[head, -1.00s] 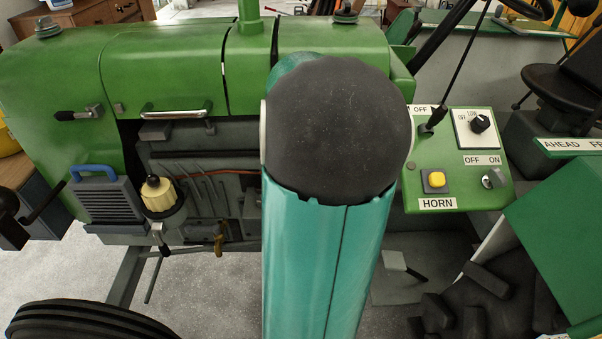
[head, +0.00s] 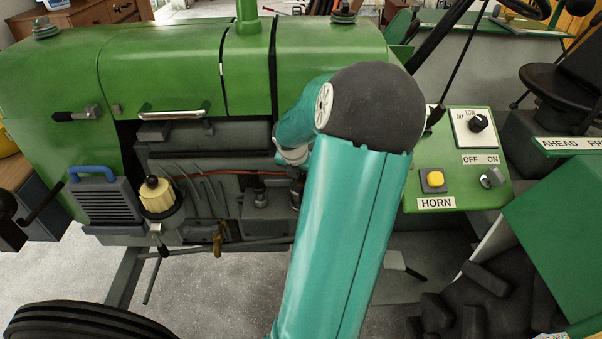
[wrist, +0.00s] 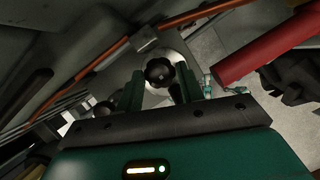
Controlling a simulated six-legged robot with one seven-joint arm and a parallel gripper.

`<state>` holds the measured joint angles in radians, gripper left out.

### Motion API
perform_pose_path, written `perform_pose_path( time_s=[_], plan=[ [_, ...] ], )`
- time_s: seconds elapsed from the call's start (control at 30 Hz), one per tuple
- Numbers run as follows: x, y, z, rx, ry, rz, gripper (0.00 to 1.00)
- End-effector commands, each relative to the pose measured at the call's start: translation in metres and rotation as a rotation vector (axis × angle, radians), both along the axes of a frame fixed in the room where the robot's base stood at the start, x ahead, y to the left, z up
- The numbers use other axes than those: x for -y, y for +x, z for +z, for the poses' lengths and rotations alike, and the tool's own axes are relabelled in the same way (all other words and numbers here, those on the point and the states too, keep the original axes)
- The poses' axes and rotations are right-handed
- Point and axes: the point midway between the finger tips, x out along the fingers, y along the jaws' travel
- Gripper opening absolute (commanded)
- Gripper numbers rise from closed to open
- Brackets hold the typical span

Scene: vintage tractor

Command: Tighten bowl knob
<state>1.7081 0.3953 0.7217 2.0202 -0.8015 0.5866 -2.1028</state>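In the wrist view a black lobed knob (wrist: 160,72) sits over a pale round surface, straight ahead between the fingers. My gripper (wrist: 161,84) has its two green fingers apart, one on each side of the knob. The knob appears beyond the fingertips; whether they touch it is not clear. In the head view a cream bowl (head: 157,196) with a black top stands at the engine's left. A small dark knob-like part (head: 260,188) stands at the engine's middle. I cannot tell which the wrist view shows. My arm hides most of the gripper in the head view.
An orange-red line (wrist: 110,55) crosses the wrist view beside the knob, and a red cylinder (wrist: 270,50) lies to the right. The green hood (head: 170,65) overhangs the engine. A control panel (head: 458,165) is right of my arm. Grey floor (head: 215,290) is open below.

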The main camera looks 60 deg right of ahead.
Motion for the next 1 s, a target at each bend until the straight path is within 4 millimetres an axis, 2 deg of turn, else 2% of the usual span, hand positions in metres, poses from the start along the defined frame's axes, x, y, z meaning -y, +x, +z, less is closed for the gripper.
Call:
perform_pose_path(
  time_s=[0.03, 0.1, 0.13, 0.57, 1.0],
  plan=[
    [0.0000, 0.0000, 0.0001, 0.000, 0.000, 0.000, 0.27],
    [0.0000, -0.0001, 0.0001, 0.000, 0.000, 0.000, 0.13],
    [0.0000, 0.0000, 0.0001, 0.000, 0.000, 0.000, 0.11],
    [-0.0006, 0.0018, 0.0005, -0.002, -0.001, -0.069, 0.11],
    [-0.0002, 0.0061, 0.0006, -0.002, -0.001, -0.408, 0.11]
  ],
)
